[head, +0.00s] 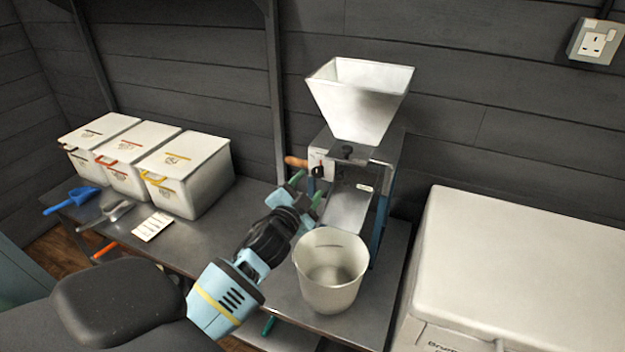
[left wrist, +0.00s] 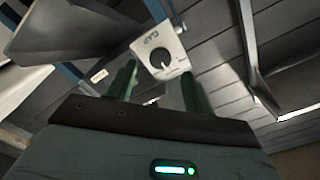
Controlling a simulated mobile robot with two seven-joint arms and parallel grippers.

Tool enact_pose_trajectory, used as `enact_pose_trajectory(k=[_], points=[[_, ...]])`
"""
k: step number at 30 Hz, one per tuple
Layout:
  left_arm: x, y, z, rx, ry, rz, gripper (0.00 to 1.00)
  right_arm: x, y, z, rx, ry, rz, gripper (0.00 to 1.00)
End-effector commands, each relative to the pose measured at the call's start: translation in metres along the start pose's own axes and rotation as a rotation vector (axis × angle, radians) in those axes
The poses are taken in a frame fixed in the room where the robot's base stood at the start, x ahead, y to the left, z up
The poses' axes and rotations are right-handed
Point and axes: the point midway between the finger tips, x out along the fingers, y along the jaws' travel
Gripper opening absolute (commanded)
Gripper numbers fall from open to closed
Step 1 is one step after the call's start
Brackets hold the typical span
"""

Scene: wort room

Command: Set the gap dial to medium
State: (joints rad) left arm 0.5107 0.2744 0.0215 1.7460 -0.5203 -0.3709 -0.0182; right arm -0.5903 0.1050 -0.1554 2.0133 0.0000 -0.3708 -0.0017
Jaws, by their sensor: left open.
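The grain mill (head: 381,180) stands on the bench against the wall, with a white hopper on top. In the left wrist view, the gap dial (left wrist: 162,58) is a black round knob on a pale plate marked GAP. A small white pointer mark shows near its lower edge; the setting marks are too small to read. My left gripper (head: 307,189) is at the mill's front left. In the left wrist view its green fingers (left wrist: 159,75) are open, with the dial beyond and between them. I cannot tell whether they touch it. My right gripper is not in view.
A white bucket (head: 330,288) stands below the mill's chute, close to my left gripper. Several lidded white bins (head: 205,180), scoops (head: 72,200) and a paper card (head: 152,226) are on the left of the bench (head: 215,250). A large pale chest (head: 530,260) is at right.

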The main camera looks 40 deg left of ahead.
Motion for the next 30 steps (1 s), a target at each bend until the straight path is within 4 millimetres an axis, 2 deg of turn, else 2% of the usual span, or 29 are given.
enact_pose_trajectory(k=[3,7,26,30], points=[[-0.015,0.000,0.001,-0.001,-0.001,0.000,0.52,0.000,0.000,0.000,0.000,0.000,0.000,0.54],[-0.024,0.000,0.000,0.000,-0.001,0.000,0.52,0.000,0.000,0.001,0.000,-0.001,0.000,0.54],[-0.028,0.000,0.000,0.000,-0.001,0.000,0.52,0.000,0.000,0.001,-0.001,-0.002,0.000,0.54],[-0.040,0.014,0.008,-0.017,-0.019,0.039,0.52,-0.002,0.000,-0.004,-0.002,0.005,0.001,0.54]])
